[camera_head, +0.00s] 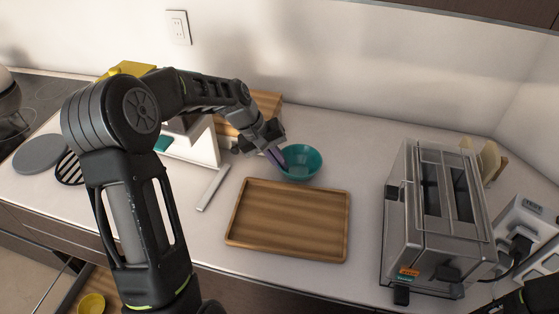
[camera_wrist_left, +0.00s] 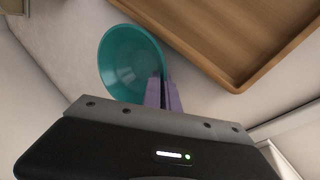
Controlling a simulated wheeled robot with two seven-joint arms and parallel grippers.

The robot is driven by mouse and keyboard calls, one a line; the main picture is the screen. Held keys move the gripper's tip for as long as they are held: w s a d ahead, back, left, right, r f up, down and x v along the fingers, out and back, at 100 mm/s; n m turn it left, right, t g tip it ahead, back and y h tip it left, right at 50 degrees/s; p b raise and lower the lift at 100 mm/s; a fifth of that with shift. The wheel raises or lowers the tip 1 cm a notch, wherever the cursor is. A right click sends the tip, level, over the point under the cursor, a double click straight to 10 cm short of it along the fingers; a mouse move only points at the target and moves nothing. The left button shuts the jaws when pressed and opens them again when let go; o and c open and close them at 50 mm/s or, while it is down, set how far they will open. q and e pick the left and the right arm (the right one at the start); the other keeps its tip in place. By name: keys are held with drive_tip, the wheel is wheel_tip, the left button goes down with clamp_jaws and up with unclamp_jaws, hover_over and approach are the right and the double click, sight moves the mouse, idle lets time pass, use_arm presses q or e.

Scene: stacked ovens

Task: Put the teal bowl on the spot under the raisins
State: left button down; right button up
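The teal bowl (camera_head: 303,160) is at the back of the counter, just behind the wooden tray (camera_head: 290,258). It also shows in the left wrist view (camera_wrist_left: 122,55). My left gripper (camera_head: 277,158) reaches its left rim. In the left wrist view its two purple fingers (camera_wrist_left: 163,94) are close together with the bowl's rim between them, one inside and one outside. I cannot tell whether the bowl rests on the counter or is slightly raised. I cannot make out any raisins in either view. My right gripper is not in view.
A metal toaster (camera_head: 432,225) stands at the right, with a power outlet box (camera_head: 525,230) beside it. A wooden block (camera_head: 265,105) and a white appliance (camera_head: 200,145) stand behind my left arm. A grey bar (camera_head: 212,188) lies left of the tray. Counter between tray and toaster is clear.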

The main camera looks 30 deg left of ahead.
use_arm(q)
drive_tip(key=shift+f, duration=0.25)
drive_tip(key=c, duration=1.6)
unclamp_jaws()
drive_tip(key=shift+r, duration=0.1)
drive_tip(key=shift+c, duration=0.2)
drive_tip(key=shift+r, duration=0.15)
drive_tip(key=b+v, duration=0.1)
drive_tip(key=v, duration=1.1)
drive_tip(key=shift+b, duration=0.3)
